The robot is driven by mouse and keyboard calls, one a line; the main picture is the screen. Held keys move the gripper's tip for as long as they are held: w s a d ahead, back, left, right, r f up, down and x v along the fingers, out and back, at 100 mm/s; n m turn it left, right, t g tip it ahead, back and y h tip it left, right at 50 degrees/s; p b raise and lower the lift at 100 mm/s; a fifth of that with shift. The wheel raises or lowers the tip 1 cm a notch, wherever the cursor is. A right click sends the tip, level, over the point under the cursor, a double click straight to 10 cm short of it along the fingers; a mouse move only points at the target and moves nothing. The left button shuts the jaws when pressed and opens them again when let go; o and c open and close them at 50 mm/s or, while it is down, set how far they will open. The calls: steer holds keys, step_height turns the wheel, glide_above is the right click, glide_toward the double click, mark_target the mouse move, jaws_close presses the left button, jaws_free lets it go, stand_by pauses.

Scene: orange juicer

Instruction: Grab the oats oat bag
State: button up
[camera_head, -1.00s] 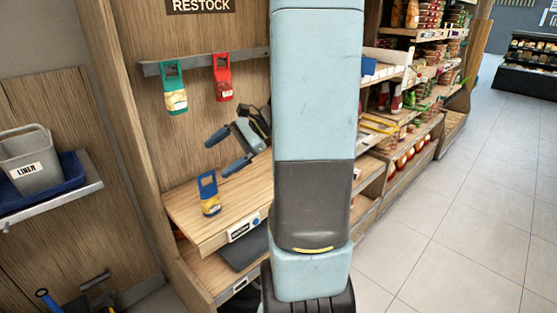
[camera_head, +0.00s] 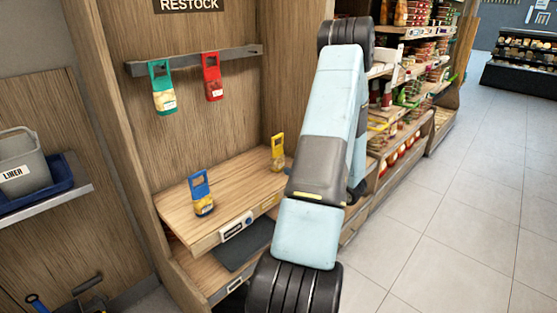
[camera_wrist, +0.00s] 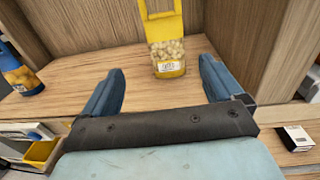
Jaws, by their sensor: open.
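A yellow-topped bag (camera_head: 277,153) stands on the wooden shelf in the head view, at the back right beside my arm. In the wrist view the same yellow bag (camera_wrist: 167,50) stands upright, with a handle on top, a clear window of pale contents and a small label that I cannot read surely. My gripper (camera_wrist: 162,68) is open, its two blue fingers spread either side of the bag's line, with the bag ahead and apart from them. The head view hides my gripper behind the arm.
A blue-topped bag (camera_head: 201,194) stands at the shelf's left; it also shows in the wrist view (camera_wrist: 20,72). Green (camera_head: 162,88) and red (camera_head: 212,78) bags hang on a rail (camera_head: 190,60). A wooden side wall (camera_wrist: 243,45) rises right of the yellow bag.

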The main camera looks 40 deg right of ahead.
mark_target(274, 154)
steer(key=shift+h, duration=0.4)
steer(key=w, duration=1.3)
steer(key=shift+w+a+f, duration=0.1)
steer(key=shift+w+a, duration=0.05)
steer(key=shift+a, duration=0.25)
steer(key=c, duration=1.1)
